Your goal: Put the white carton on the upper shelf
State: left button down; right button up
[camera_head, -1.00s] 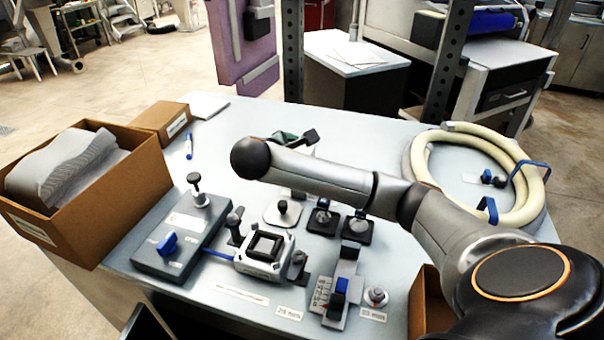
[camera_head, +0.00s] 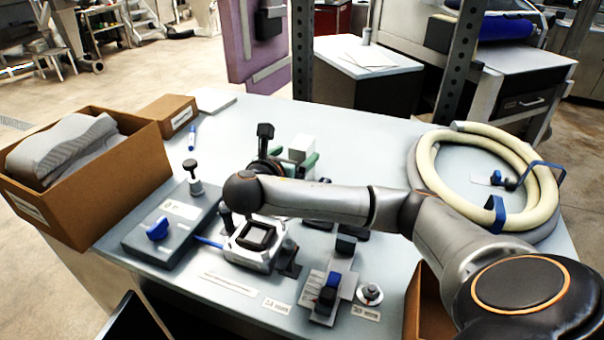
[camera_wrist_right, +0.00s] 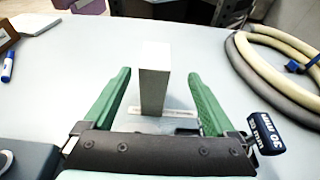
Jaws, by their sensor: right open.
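The white carton (camera_head: 302,146) stands upright on the pale table, past my right forearm in the head view. In the right wrist view, the carton (camera_wrist_right: 154,78) stands between the two green fingers of my right gripper (camera_wrist_right: 160,76). The gripper is open, with a gap on each side of the carton. In the head view my right gripper (camera_head: 291,161) is partly hidden behind my own wrist. My left gripper is not in view. The upper shelf's surface is not in view; two dark perforated uprights (camera_head: 456,60) rise behind the table.
A brown box with grey packing (camera_head: 120,190) stands at the left, near a small brown box (camera_head: 170,114) and a blue marker (camera_head: 192,138). A grey control box (camera_head: 176,232) and several fixtures fill the front. Coiled hose (camera_head: 540,205) lies at the right. The back middle is clear.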

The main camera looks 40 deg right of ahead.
aim_at(300, 151)
jog(key=x, duration=0.5)
jog(key=shift+d, duration=0.1)
jog(key=x, duration=0.5)
jog(key=shift+w+f, duration=0.1)
jog(key=shift+w, duration=0.3)
jog(key=shift+a, duration=0.2)
grip_shut()
